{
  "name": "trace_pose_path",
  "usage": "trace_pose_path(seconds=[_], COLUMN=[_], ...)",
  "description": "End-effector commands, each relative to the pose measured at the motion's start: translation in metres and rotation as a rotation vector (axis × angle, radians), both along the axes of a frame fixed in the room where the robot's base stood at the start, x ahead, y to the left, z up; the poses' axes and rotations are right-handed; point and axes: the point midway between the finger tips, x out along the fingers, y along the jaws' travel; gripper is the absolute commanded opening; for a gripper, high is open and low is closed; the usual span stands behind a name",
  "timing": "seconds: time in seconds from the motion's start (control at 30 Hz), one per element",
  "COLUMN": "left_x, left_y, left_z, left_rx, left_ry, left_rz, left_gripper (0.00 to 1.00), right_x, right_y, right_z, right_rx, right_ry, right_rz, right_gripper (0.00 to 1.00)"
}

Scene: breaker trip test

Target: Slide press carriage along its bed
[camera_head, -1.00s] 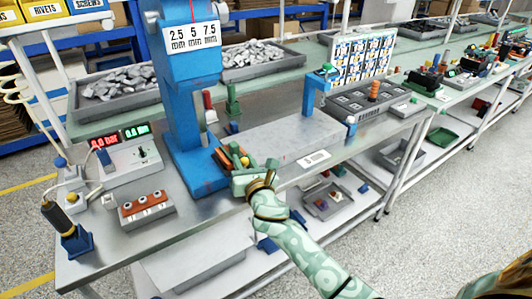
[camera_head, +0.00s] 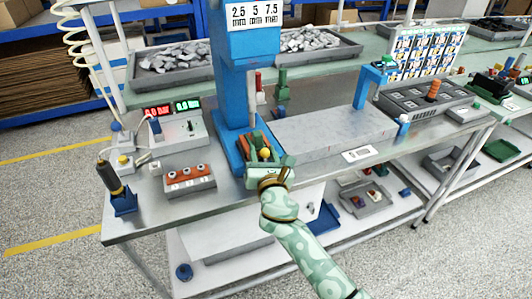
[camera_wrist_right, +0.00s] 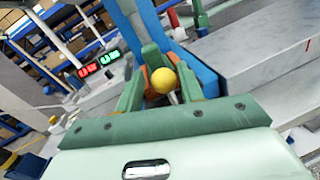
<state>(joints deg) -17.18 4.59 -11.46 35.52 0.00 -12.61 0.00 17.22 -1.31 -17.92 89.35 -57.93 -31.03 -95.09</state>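The blue press (camera_head: 248,90) stands on the metal bench. At its foot is the press carriage, orange with a yellow ball knob (camera_head: 265,154); its body is mostly hidden by my gripper. A long grey slab (camera_head: 335,135), which looks like the bed, lies to the right of it. My right gripper (camera_head: 262,150) is at the carriage, on its near side. In the right wrist view the yellow knob (camera_wrist_right: 163,78) sits between my green fingers (camera_wrist_right: 162,85). Whether both fingers press on it I cannot tell. My left gripper is not in view.
A blue post (camera_head: 368,87) stands at the slab's far right end. A grey tray (camera_head: 425,102) lies beyond it. The bench's front edge is close to my arm.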

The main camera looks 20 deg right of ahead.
Motion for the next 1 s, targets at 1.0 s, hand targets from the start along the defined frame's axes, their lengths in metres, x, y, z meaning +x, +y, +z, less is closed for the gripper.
trace_pose_path(seconds=[1.0], left_x=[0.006], left_y=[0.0], left_z=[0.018], left_rx=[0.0], left_ry=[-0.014], left_rz=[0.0], left_gripper=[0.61], right_x=[-0.146], right_y=[0.017], right_z=[-0.001], right_rx=[-0.002], right_ry=[0.003], right_rz=[-0.002], right_gripper=[0.44])
